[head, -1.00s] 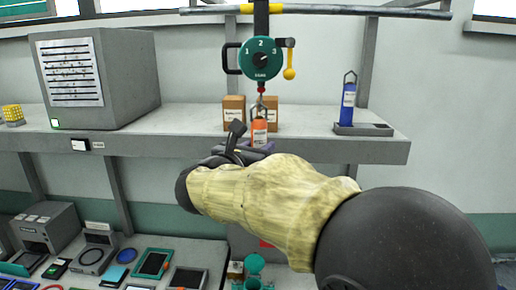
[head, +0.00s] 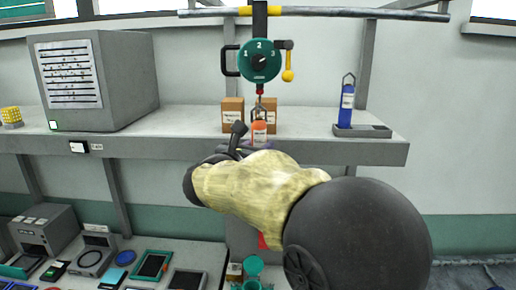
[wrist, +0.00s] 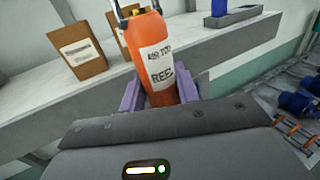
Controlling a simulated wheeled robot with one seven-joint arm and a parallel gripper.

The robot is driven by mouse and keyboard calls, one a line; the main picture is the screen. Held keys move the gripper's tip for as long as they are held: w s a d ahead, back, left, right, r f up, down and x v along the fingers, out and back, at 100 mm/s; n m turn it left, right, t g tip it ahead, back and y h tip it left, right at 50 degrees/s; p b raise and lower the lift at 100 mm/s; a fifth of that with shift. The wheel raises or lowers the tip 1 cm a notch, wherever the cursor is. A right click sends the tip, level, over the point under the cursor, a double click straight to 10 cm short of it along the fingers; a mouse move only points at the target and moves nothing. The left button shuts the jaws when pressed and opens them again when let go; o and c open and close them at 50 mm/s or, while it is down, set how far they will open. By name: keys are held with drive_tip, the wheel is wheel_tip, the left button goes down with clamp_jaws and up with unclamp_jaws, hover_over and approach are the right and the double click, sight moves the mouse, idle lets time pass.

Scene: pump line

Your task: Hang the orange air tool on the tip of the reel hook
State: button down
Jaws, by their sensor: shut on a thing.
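The orange air tool (head: 259,131) is upright in the head view, with a white label and a wire loop on top. In the wrist view the tool (wrist: 160,60) leans a little and stands between the purple fingers. My gripper (wrist: 160,92) is shut on its body; in the head view my arm hides most of it. The teal reel (head: 260,61), marked 1, 2, 3, hangs above the tool. Its reel hook (head: 259,99) hangs below a red piece, right at the tool's loop. I cannot tell whether hook and loop touch.
Two brown boxes (head: 233,114) stand on the shelf (head: 190,118) behind the tool. A blue tool (head: 347,100) stands in a grey holder (head: 362,131) to the right. A large grey cabinet (head: 130,80) is at the left. A yellow knob (head: 288,75) hangs beside the reel.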

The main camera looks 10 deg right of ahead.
drive_tip(key=shift+w+f, duration=0.15)
idle(0.7)
drive_tip(key=c, duration=0.9)
unclamp_jaws()
drive_tip(key=shift+c, duration=0.2)
drive_tip(key=shift+f, duration=0.15)
drive_tip(key=b+v, duration=0.7)
drive_tip(key=v, duration=1)
drive_tip(key=shift+s, duration=0.2)
